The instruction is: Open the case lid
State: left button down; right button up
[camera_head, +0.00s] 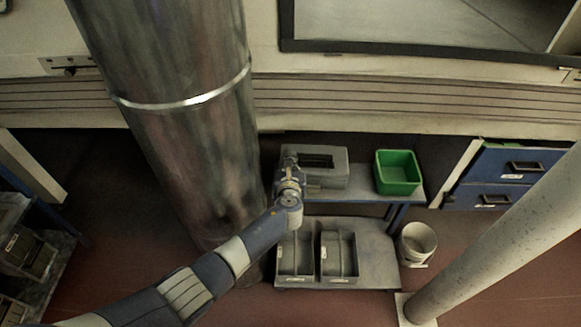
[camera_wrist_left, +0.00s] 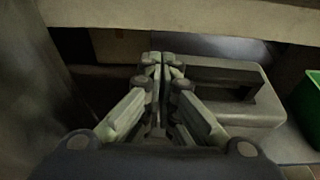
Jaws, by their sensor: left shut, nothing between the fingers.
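The grey case (camera_head: 328,170) stands on a small blue-framed table, with a dark recess or handle on its upper side. It also shows in the left wrist view (camera_wrist_left: 262,112), to the right of and beyond the fingers. Its lid looks closed. My left gripper (camera_head: 288,163) is at the left end of the case; its fingers are shut and empty in the left wrist view (camera_wrist_left: 156,62). I cannot tell whether the fingertips touch the case. My right gripper is not in view.
A green bin (camera_head: 397,173) stands right of the case on the table (camera_head: 372,192). Grey trays (camera_head: 339,256) lie on a low platform, with a white bucket (camera_head: 416,243) beside it. A thick metal pipe (camera_head: 190,130) rises close on the left. A ledge (camera_head: 400,110) runs behind.

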pick_arm(q)
jog(key=v, duration=1.2)
jog(key=shift+f, duration=0.1)
